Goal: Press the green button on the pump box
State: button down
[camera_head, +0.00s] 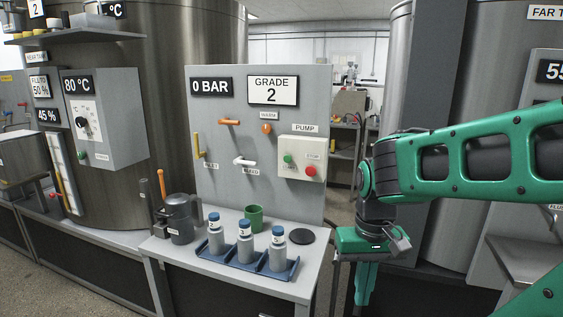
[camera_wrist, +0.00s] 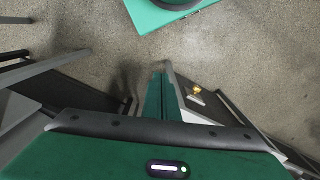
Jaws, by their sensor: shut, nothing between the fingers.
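The pump box (camera_head: 302,146) is a cream box under a "PUMP" label on the right of the grey panel (camera_head: 215,115). Its green button (camera_head: 288,159) is at the left and its red button (camera_head: 311,171) at the right. My gripper (camera_head: 365,290) hangs pointing down to the right of the bench, below and to the right of the pump box and apart from it. In the wrist view its fingers (camera_wrist: 160,85) are together with nothing between them, above the floor. The pump box is not in the wrist view.
The bench (camera_head: 170,250) before the panel bears a blue tray (camera_head: 245,265) of several blue-capped bottles, a green cup (camera_head: 254,218), a black disc (camera_head: 301,236) and a dark pot (camera_head: 180,218). Orange, yellow and white handles project from the panel. A large steel tank (camera_head: 425,150) stands behind my arm.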

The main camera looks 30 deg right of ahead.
aim_at(286, 161)
jog(key=w+d+r+n+t+h, duration=0.1)
jog(key=w+r+n+t, duration=0.3)
jog(key=w, duration=0.9)
jog(key=w+d+r+n+t+h, duration=0.1)
jog(key=w+r+n+t, duration=0.3)
jog(key=w+n, duration=0.4)
jog(key=w+d+r+n+t+h, duration=0.1)
jog(key=w+r+n+t, duration=0.3)
jog(key=w, duration=1.6)
jog(key=shift+d+r+n+t, duration=0.15)
jog(key=shift+d+n+t, duration=0.45)
jog(key=shift+n, duration=0.6)
jog(key=shift+d, duration=0.15)
jog(key=w+d, duration=0.1)
jog(key=d, duration=0.1)
jog(key=w+d, duration=0.4)
jog(key=shift+d, duration=0.3)
jog(key=shift+w+d, duration=0.1)
jog(key=shift+w, duration=0.05)
